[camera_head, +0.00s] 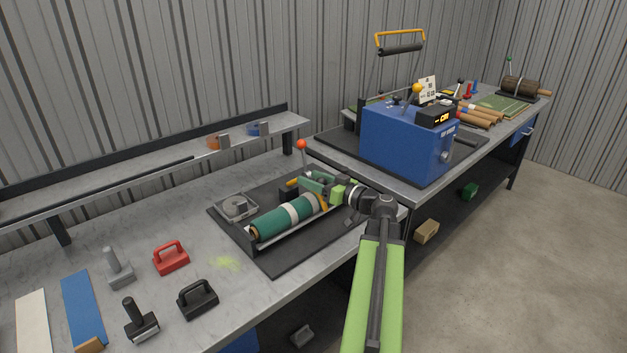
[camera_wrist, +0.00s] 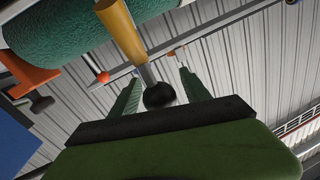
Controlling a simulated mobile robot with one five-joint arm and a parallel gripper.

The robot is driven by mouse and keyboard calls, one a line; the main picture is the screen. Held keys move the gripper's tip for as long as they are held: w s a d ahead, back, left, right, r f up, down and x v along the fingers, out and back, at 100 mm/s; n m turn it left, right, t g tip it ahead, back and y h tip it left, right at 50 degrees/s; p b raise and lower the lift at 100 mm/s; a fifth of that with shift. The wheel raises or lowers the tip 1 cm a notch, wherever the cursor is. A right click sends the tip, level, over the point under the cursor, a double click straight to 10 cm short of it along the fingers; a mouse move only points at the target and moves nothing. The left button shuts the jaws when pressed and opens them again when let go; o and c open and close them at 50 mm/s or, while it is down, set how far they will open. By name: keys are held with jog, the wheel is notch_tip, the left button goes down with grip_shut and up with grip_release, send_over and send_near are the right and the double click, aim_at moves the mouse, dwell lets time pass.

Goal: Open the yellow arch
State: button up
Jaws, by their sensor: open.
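A yellow arch (camera_head: 400,38) with a black roller under it stands raised above the blue machine. Nearer, my gripper (camera_head: 318,188) is at the right end of a green turf roll (camera_head: 288,218) with a white band, lying in a dark tray. A yellow bar (camera_head: 322,202) shows beside that roll end. In the wrist view a yellow bar (camera_wrist: 122,28) runs down to a metal rod with a black ball (camera_wrist: 160,95). The ball appears between the open fingers of my gripper (camera_wrist: 158,78); I cannot tell whether they touch it. The turf roll (camera_wrist: 70,25) is at upper left.
The blue machine (camera_head: 400,138) stands on the bench behind my gripper. An orange-red ball-topped lever (camera_head: 301,145) rises behind the roll. A red handle tool (camera_head: 171,257) and black tool (camera_head: 198,299) lie at left. A shelf (camera_head: 120,165) runs along the wall.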

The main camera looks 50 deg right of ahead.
grip_shut()
dwell(1.4)
